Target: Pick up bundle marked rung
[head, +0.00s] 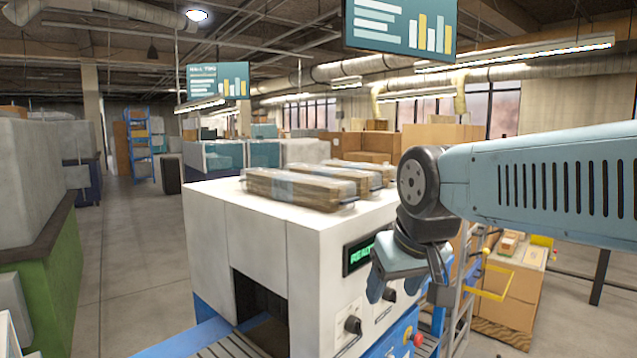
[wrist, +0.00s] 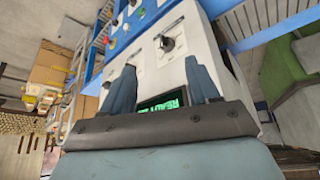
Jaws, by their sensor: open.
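Several wrapped bundles lie side by side on top of a white machine (head: 235,215) in the head view. The nearest bundle (head: 300,188) is long and brown with a pale band around its middle. Another bundle (head: 345,176) lies behind it. No marking can be read on any of them, so I cannot tell which one is marked rung. My gripper (head: 405,293) hangs in front of the machine's control panel, to the right of and lower than the bundles. In the wrist view its two blue fingers (wrist: 162,90) are apart with nothing between them. No bundle shows there.
The machine's green-lit display (head: 359,255) and knobs (head: 353,325) are close to my gripper. A ladder-like metal frame (head: 462,290) and cardboard boxes (head: 510,300) stand to the right. A green bench (head: 45,285) is at left, with open floor (head: 125,260) between it and the machine.

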